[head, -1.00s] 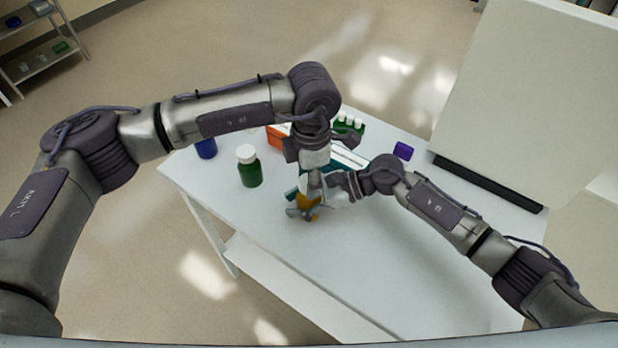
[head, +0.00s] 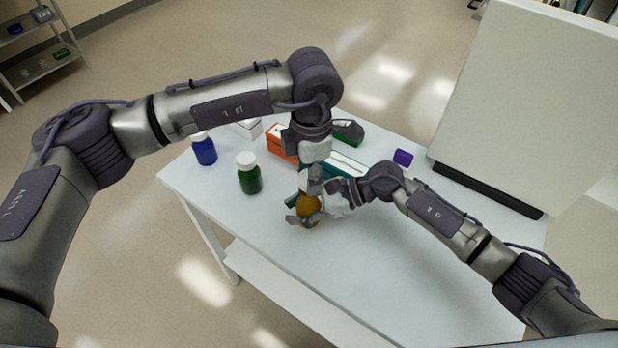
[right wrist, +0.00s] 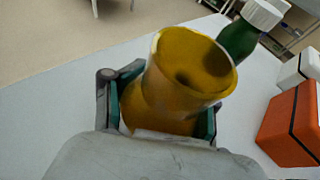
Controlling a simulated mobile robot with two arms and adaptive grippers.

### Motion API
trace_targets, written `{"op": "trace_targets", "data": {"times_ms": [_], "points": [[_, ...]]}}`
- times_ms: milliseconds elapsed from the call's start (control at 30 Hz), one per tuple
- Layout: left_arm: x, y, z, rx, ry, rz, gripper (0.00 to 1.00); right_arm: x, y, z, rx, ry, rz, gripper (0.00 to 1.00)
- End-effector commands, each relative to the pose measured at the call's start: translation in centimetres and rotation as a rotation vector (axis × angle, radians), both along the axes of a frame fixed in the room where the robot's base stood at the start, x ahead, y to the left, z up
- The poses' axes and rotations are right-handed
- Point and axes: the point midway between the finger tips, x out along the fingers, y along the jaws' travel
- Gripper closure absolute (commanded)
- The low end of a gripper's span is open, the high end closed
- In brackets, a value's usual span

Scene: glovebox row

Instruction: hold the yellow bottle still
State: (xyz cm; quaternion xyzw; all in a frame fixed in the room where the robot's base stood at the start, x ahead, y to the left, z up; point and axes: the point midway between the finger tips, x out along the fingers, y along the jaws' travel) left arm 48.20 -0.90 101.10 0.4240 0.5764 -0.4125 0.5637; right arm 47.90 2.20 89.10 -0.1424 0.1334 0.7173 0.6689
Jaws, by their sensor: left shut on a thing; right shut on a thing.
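The yellow bottle (head: 309,210) stands near the table's middle, partly covered by my grippers. My right gripper (head: 303,216) is shut around its body, with a finger on each side. In the right wrist view the bottle (right wrist: 186,75) shows a wide open mouth with no cap, between the fingers of the right gripper (right wrist: 160,110). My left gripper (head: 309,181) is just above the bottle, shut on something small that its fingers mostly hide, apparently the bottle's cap. The left gripper does not show in the right wrist view.
A green bottle (head: 249,178) and a blue bottle (head: 204,152) stand to the left. An orange box (head: 281,145), a teal box (head: 346,166), a green rack (head: 350,140) and a purple block (head: 403,158) are behind. The white table (head: 400,270) is clear in front.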

Motion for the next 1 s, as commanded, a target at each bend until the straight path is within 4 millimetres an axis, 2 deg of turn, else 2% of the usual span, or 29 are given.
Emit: {"op": "trace_targets", "data": {"times_ms": [133, 367, 400, 600, 867, 1000], "points": [[0.0, -0.1, 1.9, 0.000, -0.002, 0.000, 0.99, 0.0, 0.0, 0.0, 0.001, 0.000, 0.000, 1.00], [0.0, -0.1, 2.1, -0.001, 0.001, 0.000, 0.99, 0.0, 0.0, 0.0, 0.001, 0.000, 0.000, 1.00], [0.0, -0.1, 2.1, -0.001, 0.001, 0.000, 0.99, 0.0, 0.0, 0.0, 0.001, 0.000, 0.000, 0.45], [0.0, -0.1, 2.1, -0.001, 0.001, -0.001, 0.99, 0.0, 0.0, 0.0, 0.000, 0.000, 0.000, 0.13], [0.0, -0.1, 2.1, -0.001, 0.001, 0.000, 0.99, 0.0, 0.0, 0.0, 0.000, 0.000, 0.000, 0.13], [0.0, -0.1, 2.1, -0.001, 0.000, 0.000, 0.99, 0.1, -0.7, 0.2, -0.001, 0.000, -0.001, 0.13]]}}
